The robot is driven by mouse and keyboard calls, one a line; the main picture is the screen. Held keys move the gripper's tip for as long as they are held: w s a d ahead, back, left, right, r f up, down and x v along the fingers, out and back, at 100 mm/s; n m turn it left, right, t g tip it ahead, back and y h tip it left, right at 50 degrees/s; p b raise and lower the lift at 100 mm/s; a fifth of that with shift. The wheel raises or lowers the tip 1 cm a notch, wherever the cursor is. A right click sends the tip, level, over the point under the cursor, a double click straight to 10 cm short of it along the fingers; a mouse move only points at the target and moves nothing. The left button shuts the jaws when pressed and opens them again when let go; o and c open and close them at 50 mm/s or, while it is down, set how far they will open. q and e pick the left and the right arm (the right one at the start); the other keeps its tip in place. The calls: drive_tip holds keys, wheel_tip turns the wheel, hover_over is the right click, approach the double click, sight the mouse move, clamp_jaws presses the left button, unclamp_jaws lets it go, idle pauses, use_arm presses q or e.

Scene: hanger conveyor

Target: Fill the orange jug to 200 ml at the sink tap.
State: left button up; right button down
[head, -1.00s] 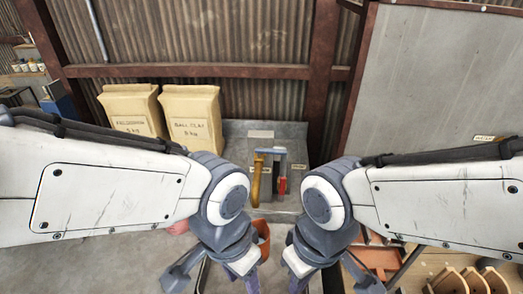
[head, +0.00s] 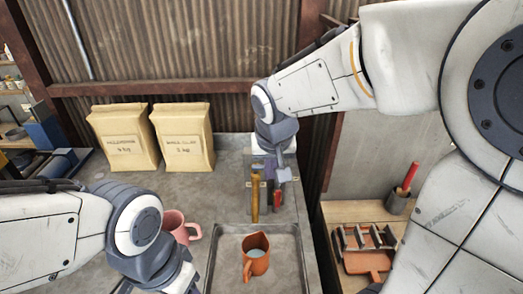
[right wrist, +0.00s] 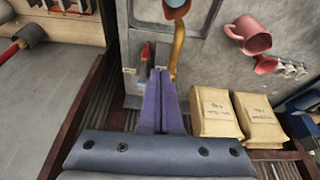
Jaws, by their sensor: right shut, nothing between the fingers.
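The orange jug (head: 256,265) stands upright in the sink basin (head: 213,272). A pale patch shows inside its mouth; I cannot tell the water level. The jug is partly cut off at the top of the right wrist view (right wrist: 176,12). The brass tap spout (head: 255,200) is behind the jug and also shows in the right wrist view (right wrist: 178,48). A red tap lever (head: 278,199) is right of the spout. My right gripper (head: 270,177) is shut and empty, at the tap beside the lever (right wrist: 145,52). Contact is unclear. My left arm is at lower left, its fingers out of frame.
A pink mug (head: 178,226) stands left of the basin, near my left wrist. Two paper clay sacks (head: 184,137) stand against the corrugated wall. A wooden shelf (head: 350,210) with a red-handled tool and a rack is at right. The counter between sacks and basin is clear.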

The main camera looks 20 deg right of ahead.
drive_tip(key=w+d+f+m+p, duration=0.1)
drive_tip(key=w+d+f+p, duration=0.3)
drive_tip(key=w+f, duration=0.4)
drive_tip(key=shift+w+d+f, duration=0.15)
drive_tip(key=shift+w+d, duration=0.15)
drive_tip(key=shift+w, duration=0.25)
drive_tip(key=shift+w+d, duration=0.25)
drive_tip(key=shift+w, duration=0.3)
